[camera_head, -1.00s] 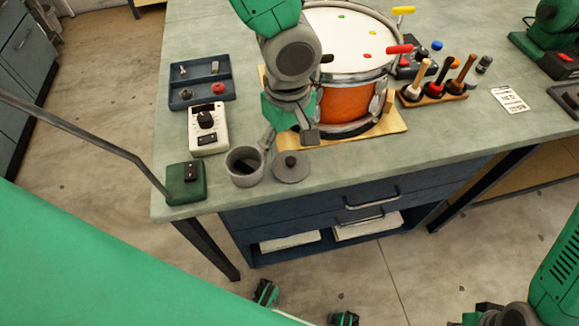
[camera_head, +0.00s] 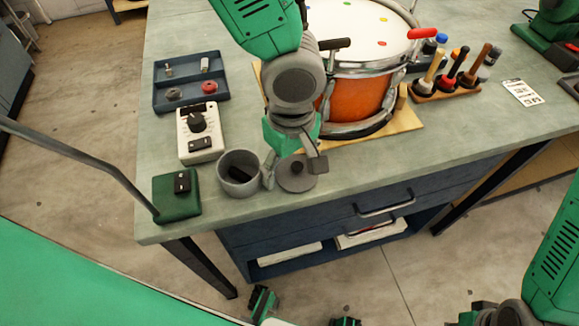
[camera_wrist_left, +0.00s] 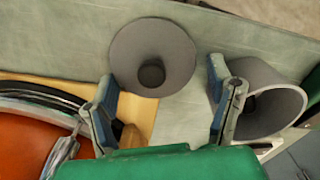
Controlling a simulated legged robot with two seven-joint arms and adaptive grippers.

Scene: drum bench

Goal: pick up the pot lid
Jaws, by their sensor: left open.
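The pot lid (camera_head: 297,176) is a round grey disc with a dark knob, lying on the bench top near its front edge. It also shows in the left wrist view (camera_wrist_left: 177,50). My left gripper (camera_head: 293,178) is open and empty above the lid, its fingers spread to either side of it in the head view. In the left wrist view the two fingertips (camera_wrist_left: 162,78) stand apart, with the lid's knob between and just beyond them. The grey pot (camera_head: 239,174) stands open on the bench just left of the lid, with a dark object inside. My right gripper (camera_head: 478,314) shows only partly at the bottom right.
An orange drum (camera_head: 357,105) on a wooden board stands close behind the lid. A white meter (camera_head: 200,132), a green box (camera_head: 177,196) and a blue tray (camera_head: 191,80) are to the left. A mallet rack (camera_head: 447,89) is at right. Bare bench lies right of the lid.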

